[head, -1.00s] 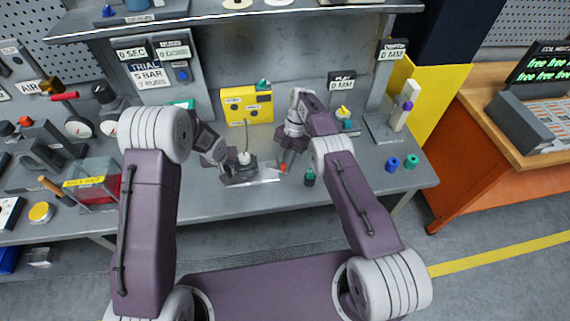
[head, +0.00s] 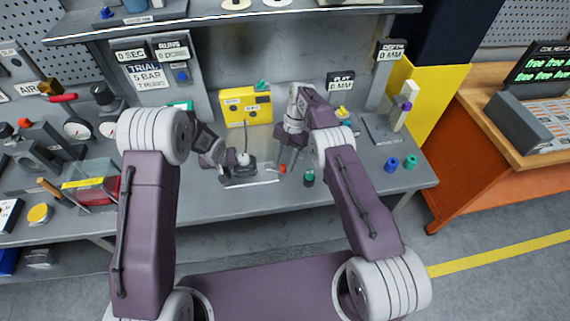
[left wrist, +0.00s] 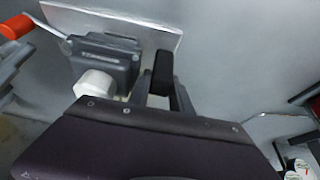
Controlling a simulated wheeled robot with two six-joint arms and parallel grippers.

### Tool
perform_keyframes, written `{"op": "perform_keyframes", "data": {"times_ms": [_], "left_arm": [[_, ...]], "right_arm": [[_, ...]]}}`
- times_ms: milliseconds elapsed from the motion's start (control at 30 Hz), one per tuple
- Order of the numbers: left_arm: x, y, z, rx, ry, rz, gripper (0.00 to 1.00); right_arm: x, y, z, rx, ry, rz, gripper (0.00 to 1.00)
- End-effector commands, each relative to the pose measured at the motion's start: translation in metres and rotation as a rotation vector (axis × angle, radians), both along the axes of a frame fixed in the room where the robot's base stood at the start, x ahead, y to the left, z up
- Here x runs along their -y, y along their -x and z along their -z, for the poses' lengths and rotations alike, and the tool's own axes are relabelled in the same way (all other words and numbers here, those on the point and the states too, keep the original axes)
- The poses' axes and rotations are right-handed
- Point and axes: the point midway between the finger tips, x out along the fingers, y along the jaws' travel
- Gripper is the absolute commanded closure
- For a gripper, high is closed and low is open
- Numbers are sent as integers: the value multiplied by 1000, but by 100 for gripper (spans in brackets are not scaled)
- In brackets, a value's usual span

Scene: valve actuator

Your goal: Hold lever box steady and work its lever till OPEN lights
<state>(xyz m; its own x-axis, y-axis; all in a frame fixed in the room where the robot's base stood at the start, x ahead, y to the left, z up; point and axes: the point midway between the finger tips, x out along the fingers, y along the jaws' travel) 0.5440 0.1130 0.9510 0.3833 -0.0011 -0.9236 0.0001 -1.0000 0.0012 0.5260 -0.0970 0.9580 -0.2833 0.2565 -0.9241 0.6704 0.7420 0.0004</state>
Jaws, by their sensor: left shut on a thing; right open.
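The lever box (head: 241,170) is a small dark grey box with a white round cap, sitting on a pale plate on the bench. Its lever ends in a red-orange knob (head: 282,169), right of the box; the knob also shows at the upper left of the left wrist view (left wrist: 15,27). My left gripper (head: 226,168) is shut on the lever box at its left side; its dark fingers show beside the box in the left wrist view (left wrist: 160,80). My right gripper (head: 287,160) is open, pointing down close to the red knob. Whether it touches the knob is unclear.
A yellow panel (head: 246,105) stands behind the box, with a thin cable between them; its lettering is too small to read. A dark green-topped bottle (head: 309,178) stands just right of the knob. Blue (head: 392,164) and green (head: 410,161) pieces lie further right.

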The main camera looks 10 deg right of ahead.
Motion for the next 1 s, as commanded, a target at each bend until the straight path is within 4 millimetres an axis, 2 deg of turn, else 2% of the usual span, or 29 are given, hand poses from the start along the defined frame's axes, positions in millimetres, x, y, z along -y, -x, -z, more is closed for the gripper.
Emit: {"op": "perform_keyframes", "data": {"times_ms": [100, 300, 433, 667, 767, 800, 833, 1000], "left_arm": [[0, 1, 2, -4, -1, -1, 100], [0, 1, 2, -4, -1, -1, 100], [0, 1, 2, -4, -1, -1, 100], [0, 1, 2, -4, -1, -1, 100], [0, 1, 2, -4, -1, -1, 100], [0, 1, 2, -4, -1, -1, 100], [0, 1, 2, -4, -1, -1, 100], [0, 1, 2, -4, -1, -1, 100]], "right_arm": [[0, -1, -31, 5, 0, -1, 59], [1, 0, -67, 4, 0, 1, 59], [1, 1, -78, 1, 0, 0, 59], [1, 1, -79, 1, 0, 0, 59], [0, 1, -79, 5, 5, 0, 84], [-1, 1, -78, 9, 16, -2, 95], [-1, 0, -78, 17, 29, -3, 100], [-7, 5, -76, 116, 159, -41, 100]]}}
